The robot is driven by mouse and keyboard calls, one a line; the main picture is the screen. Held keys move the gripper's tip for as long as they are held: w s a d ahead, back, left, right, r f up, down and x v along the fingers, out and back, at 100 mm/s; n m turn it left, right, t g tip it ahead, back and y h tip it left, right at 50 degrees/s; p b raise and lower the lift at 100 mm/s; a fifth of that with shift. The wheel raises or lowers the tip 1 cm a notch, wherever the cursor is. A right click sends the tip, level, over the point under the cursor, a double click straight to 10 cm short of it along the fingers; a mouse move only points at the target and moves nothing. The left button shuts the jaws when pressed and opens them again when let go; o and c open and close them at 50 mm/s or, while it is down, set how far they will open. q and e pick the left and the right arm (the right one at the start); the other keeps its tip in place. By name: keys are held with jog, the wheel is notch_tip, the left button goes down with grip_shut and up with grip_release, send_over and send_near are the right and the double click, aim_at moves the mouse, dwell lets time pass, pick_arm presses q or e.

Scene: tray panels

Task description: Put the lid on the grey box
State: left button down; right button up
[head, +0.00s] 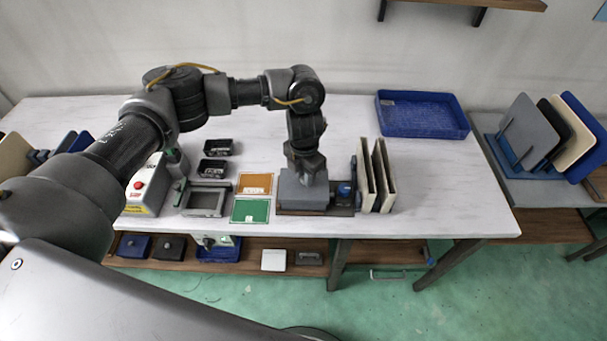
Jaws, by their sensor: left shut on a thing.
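My left gripper (306,172) points down at the middle of the table and is shut on a grey block-like piece (290,193). The piece sits over a flat brown-edged base (302,211); I cannot tell whether they touch. I cannot tell whether this piece is the lid or the grey box, as the gripper hides its top. An open grey rectangular frame or shallow box (205,214) lies to its left on the table. My right gripper is not in view.
An orange card (254,184) and a green card (250,211) lie left of the gripper. Upright cream panels (384,176) stand close on its right. A blue tray (421,127) is at the back right. A red-button control box (143,195) stands left. The table's right front is clear.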

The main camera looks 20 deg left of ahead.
pick_arm(q)
jog(key=c, duration=1.2)
grip_release()
jog(key=o, duration=0.3)
jog(key=shift+r, duration=0.2)
jog(key=shift+r+p, duration=2.9)
jog(key=shift+r, duration=0.5)
jog(key=shift+f, duration=0.1)
